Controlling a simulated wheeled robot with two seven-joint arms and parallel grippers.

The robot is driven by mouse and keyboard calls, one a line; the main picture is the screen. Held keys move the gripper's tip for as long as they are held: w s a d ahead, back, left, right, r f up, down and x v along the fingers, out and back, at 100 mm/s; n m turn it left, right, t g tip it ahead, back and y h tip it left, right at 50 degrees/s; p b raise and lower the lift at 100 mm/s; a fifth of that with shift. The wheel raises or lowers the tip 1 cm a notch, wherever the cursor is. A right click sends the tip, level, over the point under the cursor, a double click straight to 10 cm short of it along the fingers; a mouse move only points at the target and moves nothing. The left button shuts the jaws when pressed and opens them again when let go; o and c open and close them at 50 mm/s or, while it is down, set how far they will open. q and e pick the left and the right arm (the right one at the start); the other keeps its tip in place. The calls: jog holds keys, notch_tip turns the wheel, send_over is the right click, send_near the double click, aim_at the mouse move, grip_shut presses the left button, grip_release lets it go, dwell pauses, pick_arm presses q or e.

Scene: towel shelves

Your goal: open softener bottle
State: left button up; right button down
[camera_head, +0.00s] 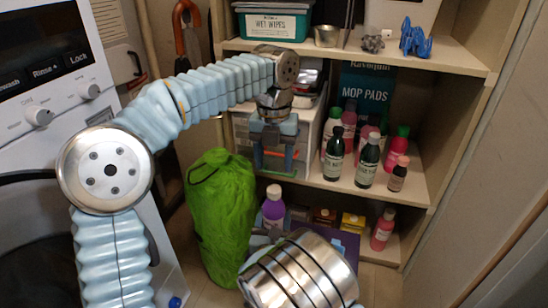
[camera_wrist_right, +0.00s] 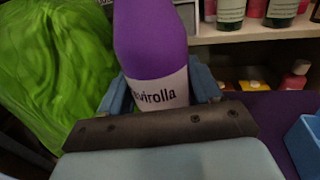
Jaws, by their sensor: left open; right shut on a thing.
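The softener bottle (camera_head: 273,209) is purple with a pale cap (camera_head: 274,191) and stands upright in the lower middle of the head view. In the right wrist view the bottle (camera_wrist_right: 150,45) fills the upper middle, its white label partly readable. My right gripper (camera_wrist_right: 160,95) is shut around its body; the cap is out of that frame. In the head view my right wrist hides the lower part of the bottle. My left gripper (camera_head: 275,167) is open and empty, fingers pointing down, above the cap and apart from it.
A green bag (camera_head: 220,215) stands left of the bottle. The shelf (camera_head: 400,188) behind holds several dark and pink bottles, with a pink bottle (camera_head: 383,229) lower down. A washing machine (camera_head: 50,75) is at left. Bare floor shows at lower right.

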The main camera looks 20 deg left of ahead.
aim_at(274, 189)
pick_arm(q)
jog(key=shift+m, duration=0.5)
jog(key=shift+f, duration=0.2)
notch_tip(274, 189, down, 8)
jog(key=shift+r, duration=0.2)
